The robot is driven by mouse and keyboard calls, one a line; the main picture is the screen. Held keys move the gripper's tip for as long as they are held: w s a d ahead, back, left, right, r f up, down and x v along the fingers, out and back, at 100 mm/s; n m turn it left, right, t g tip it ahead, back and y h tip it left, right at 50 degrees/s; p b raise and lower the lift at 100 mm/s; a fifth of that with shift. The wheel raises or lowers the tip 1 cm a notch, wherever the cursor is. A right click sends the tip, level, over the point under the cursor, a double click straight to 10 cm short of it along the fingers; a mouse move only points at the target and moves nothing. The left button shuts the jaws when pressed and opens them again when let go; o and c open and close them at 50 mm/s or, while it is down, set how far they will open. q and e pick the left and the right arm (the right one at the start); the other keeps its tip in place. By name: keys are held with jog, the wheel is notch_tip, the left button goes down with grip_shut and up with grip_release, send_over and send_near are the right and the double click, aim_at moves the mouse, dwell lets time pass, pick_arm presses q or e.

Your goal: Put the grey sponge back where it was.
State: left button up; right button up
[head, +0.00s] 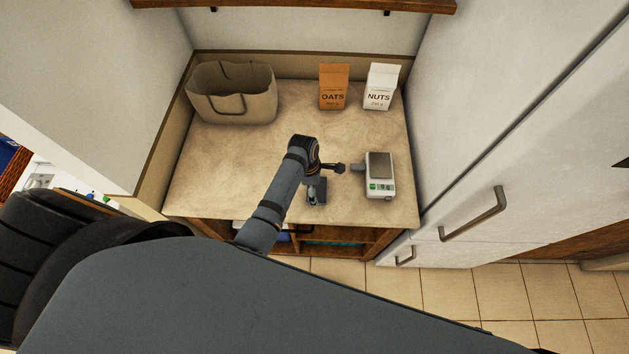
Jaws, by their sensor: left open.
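My left arm reaches over the worktop, and its left gripper (341,168) points to the right, low over the worktop. By its look it is open, with nothing seen between the fingers. A small grey block (357,168), which looks like the grey sponge, is just right of the fingertips, against or very close to the left side of the kitchen scale (380,177). I cannot tell whether the fingers touch it. The scale has a dark plate and a green display. My right gripper is not in view.
On the worktop (225,170), a beige bag (232,95) stands at the back left. An orange oats box (334,87) and a white nuts box (381,87) stand at the back. A tall white cabinet (480,130) borders the right side. The middle and left front are clear.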

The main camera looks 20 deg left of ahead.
pick_arm(q)
notch_tip(320, 180, up, 11)
jog(key=a+b, duration=0.1)
jog(key=b, duration=0.1)
jog(key=shift+s+a+r, duration=0.2)
jog(key=shift+s, duration=0.15)
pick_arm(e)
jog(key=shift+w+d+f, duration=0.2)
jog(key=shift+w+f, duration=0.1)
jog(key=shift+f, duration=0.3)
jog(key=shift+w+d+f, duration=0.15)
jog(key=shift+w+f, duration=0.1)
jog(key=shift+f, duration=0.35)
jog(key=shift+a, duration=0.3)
pick_arm(q)
jog(key=shift+f, duration=0.1)
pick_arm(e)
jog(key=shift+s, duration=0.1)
